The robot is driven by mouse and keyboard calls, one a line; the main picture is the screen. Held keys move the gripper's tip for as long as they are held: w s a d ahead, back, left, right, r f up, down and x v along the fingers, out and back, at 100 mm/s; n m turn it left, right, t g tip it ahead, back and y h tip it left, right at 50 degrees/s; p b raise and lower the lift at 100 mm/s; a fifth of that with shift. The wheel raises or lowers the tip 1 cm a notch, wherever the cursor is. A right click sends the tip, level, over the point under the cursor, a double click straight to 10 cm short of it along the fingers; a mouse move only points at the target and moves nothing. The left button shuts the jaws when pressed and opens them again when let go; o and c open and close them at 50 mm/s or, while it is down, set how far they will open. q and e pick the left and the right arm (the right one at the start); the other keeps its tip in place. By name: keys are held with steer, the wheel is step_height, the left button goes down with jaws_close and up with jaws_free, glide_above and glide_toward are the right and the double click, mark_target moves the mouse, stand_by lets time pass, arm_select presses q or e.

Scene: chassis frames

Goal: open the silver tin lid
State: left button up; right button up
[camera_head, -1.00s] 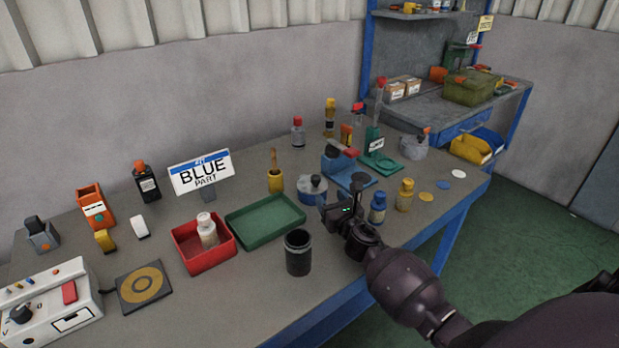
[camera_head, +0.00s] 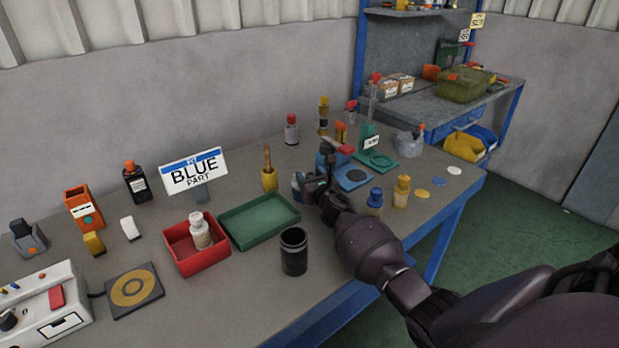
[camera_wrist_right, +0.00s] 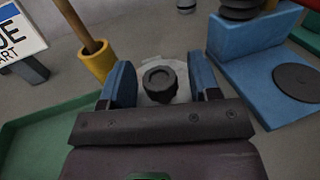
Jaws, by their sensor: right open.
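The silver tin (camera_head: 298,183) stands on the workbench behind the green tray, mostly hidden by my right gripper in the head view. In the right wrist view its lid (camera_wrist_right: 182,93) is pale grey with a dark round knob (camera_wrist_right: 160,83) on top. My right gripper (camera_head: 315,180) is at the tin. In the right wrist view its two blue fingers (camera_wrist_right: 162,82) stand open on either side of the knob, with a gap on both sides. The lid appears to be on the tin. My left gripper is not in view.
A green tray (camera_head: 232,230) and a red bin (camera_head: 175,257) with a bottle lie to the left. A black cup (camera_head: 294,262) stands in front. A yellow holder (camera_head: 270,183) is behind. A blue stand (camera_wrist_right: 235,45) and small blue and yellow bottles are to the right.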

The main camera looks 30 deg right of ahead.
steer(key=shift+w, duration=0.1)
jaws_close()
stand_by(0.4)
